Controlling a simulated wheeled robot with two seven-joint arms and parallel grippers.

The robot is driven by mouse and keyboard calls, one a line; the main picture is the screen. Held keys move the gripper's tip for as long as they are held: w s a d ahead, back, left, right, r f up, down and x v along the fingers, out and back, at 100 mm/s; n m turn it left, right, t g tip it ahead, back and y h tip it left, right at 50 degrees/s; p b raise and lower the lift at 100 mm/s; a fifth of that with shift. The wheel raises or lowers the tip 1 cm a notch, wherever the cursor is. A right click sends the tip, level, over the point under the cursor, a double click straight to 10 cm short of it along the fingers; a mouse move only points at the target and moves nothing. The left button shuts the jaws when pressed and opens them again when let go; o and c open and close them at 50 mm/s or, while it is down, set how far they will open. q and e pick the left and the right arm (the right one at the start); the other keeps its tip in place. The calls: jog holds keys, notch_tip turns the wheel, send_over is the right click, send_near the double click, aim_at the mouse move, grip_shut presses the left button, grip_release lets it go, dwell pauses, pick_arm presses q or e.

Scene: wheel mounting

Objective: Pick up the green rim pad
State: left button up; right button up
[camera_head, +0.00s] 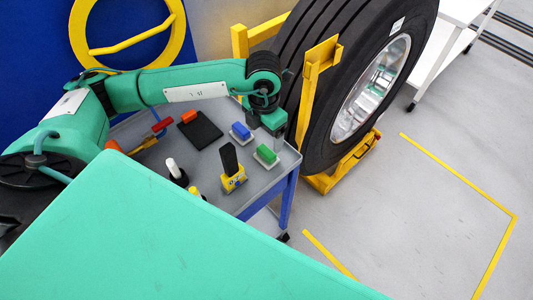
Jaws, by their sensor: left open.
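The green rim pad (266,154) is a small green block on a light base, lying near the right edge of the grey cart top (228,186). My left gripper (277,136) points down just above and to the right of the green pad. It is open, and its fingers look apart from the pad, though they are small in the picture. A similar blue pad (241,131) lies to the left of the gripper. My right gripper is not in view.
A large tyre on a wheel (337,80) stands in a yellow stand (319,58) right behind the cart. A yellow tool with a black top (232,172), a white-topped item (175,170) and a black plate (200,132) occupy the cart. Open floor lies to the right.

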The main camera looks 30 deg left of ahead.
aim_at(267, 151)
pick_arm(q)
notch_tip(267, 151, down, 2)
jog(key=shift+w, duration=0.1)
jog(key=shift+d+f+p, duration=0.1)
jog(key=shift+f+p, duration=0.3)
jog(key=shift+f, duration=0.15)
notch_tip(267, 151, down, 4)
jog(key=shift+d+r+p, duration=0.15)
jog(key=shift+r+p, duration=0.05)
jog(key=shift+p, duration=0.35)
jog(key=shift+f, duration=0.35)
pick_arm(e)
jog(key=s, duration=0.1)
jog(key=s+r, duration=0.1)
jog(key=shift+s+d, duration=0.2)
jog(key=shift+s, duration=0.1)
pick_arm(q)
jog(key=shift+c, duration=0.4)
jog(key=c, duration=1)
